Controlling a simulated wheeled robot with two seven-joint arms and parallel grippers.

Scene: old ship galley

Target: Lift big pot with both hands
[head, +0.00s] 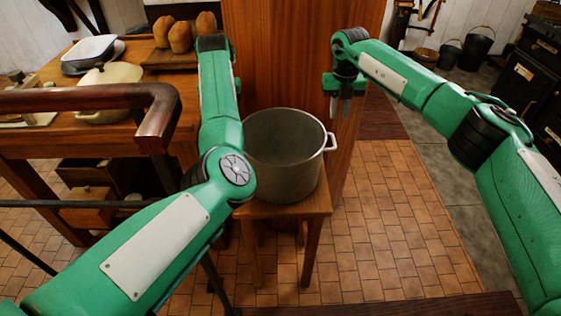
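The big pot (287,158) is a grey metal pot. It stands upright on a small wooden stool (318,197) in the middle of the head view. Its right handle (331,142) shows; its left side is hidden behind my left arm. My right gripper (346,108) points down above and to the right of the pot, apart from the right handle.
A wooden table (50,142) on the left holds loaves (181,37), a lidded cream pot (107,90) and a white dish (90,50). A wooden rail (80,97) crosses in front of it. A wooden panel (290,50) stands behind the pot. Tiled floor (400,235) is clear on the right.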

